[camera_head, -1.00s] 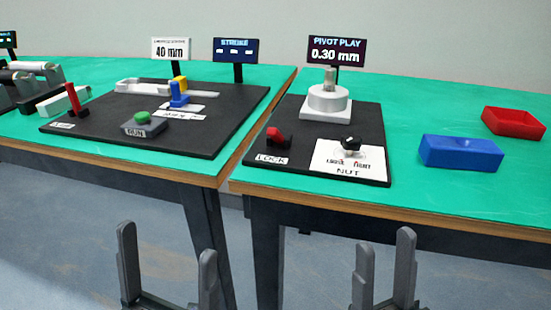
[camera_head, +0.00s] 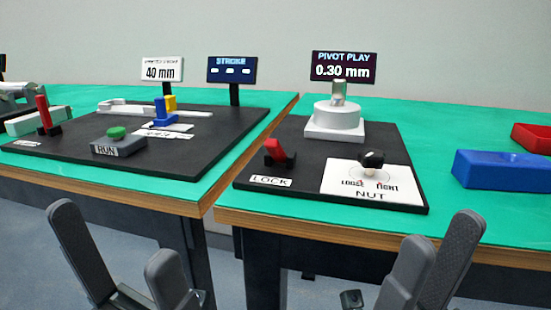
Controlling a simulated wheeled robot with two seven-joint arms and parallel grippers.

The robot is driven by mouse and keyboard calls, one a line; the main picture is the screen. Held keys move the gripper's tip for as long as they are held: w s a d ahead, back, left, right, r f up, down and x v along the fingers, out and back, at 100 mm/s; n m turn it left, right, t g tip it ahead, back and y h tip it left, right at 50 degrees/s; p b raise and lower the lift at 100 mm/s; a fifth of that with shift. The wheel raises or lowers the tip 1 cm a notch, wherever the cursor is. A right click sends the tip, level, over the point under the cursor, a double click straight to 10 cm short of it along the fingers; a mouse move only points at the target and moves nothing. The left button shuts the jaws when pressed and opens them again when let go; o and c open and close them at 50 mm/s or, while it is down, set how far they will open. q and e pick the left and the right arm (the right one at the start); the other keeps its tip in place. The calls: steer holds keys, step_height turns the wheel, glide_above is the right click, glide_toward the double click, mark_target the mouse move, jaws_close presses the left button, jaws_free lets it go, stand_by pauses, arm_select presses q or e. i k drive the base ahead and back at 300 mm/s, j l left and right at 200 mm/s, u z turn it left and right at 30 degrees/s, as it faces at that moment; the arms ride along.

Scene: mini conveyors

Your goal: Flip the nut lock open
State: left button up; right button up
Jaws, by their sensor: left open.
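The nut lock is a red lever (camera_head: 276,152) in a small black holder, behind the LOCK label (camera_head: 271,181) on the right black board (camera_head: 308,188). The lever leans to the left. The black nut knob (camera_head: 372,160) stands on a white plate marked LOOSE, TIGHT and NUT, right of the lever. My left gripper (camera_head: 118,252) is open and empty, low in front of the left table. My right gripper (camera_head: 435,258) is low in front of the right table, with its fingers apart and nothing between them. Both are away from the lever.
A silver pivot (camera_head: 338,113) stands behind the lever, with a PIVOT PLAY sign (camera_head: 343,67) reading 0.30 mm. A blue bin (camera_head: 502,170) and a red bin (camera_head: 532,138) sit at right. The left board holds another red lever (camera_head: 43,110) and a green RUN button (camera_head: 116,132).

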mark_target(273, 146)
steer(key=k+j, duration=0.1)
steer(key=k, duration=0.4)
steer(key=k+j+z, duration=0.1)
steer(key=j+z, duration=0.15)
steer(key=j, duration=0.15)
steer(key=k+j+z, duration=0.25)
steer(key=j, duration=0.15)
steer(key=i, duration=0.1)
